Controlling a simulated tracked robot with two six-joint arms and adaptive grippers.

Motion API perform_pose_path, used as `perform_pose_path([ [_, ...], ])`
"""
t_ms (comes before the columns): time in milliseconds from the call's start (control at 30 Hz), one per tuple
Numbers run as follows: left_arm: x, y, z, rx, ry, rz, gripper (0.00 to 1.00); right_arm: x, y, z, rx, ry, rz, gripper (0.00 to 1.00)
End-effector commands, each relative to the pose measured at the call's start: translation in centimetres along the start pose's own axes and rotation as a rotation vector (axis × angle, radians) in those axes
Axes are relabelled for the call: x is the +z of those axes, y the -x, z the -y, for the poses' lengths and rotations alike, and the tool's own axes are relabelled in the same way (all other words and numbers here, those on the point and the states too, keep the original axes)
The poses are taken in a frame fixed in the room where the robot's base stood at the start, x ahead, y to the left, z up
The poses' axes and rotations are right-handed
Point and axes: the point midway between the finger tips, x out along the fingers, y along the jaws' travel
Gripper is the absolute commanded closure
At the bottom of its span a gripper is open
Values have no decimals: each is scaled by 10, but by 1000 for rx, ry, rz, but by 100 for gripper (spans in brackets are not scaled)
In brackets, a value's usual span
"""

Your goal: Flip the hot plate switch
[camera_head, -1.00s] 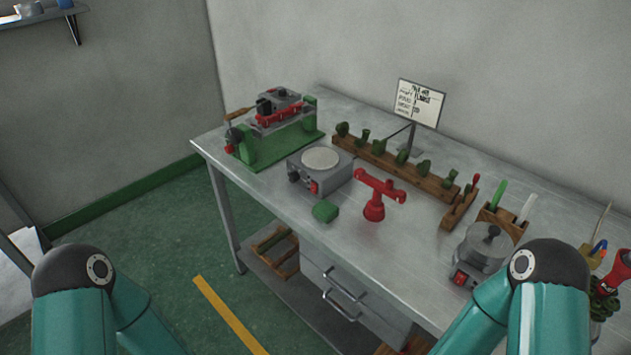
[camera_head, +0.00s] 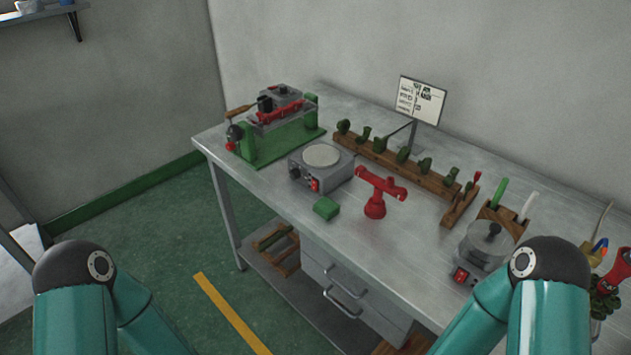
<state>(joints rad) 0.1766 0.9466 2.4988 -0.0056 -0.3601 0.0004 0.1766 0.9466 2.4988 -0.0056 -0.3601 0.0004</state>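The hot plate (camera_head: 330,178) is a grey box with a round pale top, standing near the front edge of the metal table, left of its middle. Its red switch (camera_head: 315,185) is on the front face, with a dark knob (camera_head: 295,173) to the left of it. The switch's position is too small to tell. My two teal arms show at the bottom left and bottom right. Neither gripper is in view.
A green injection machine (camera_head: 275,138) stands left of the hot plate. A green block (camera_head: 326,208) and a red stand (camera_head: 375,206) are in front and to the right. A wooden rack (camera_head: 390,163) runs behind. A grey pot (camera_head: 484,247) with a red switch stands at right.

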Motion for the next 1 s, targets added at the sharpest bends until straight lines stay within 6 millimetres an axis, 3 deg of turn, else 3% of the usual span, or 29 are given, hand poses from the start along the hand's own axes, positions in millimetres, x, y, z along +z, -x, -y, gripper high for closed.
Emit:
perform_pose_path([
  [467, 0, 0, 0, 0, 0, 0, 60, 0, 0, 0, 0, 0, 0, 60],
  [700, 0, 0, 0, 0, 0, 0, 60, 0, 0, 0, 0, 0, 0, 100],
  [1000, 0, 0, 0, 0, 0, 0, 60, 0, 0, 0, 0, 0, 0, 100],
])
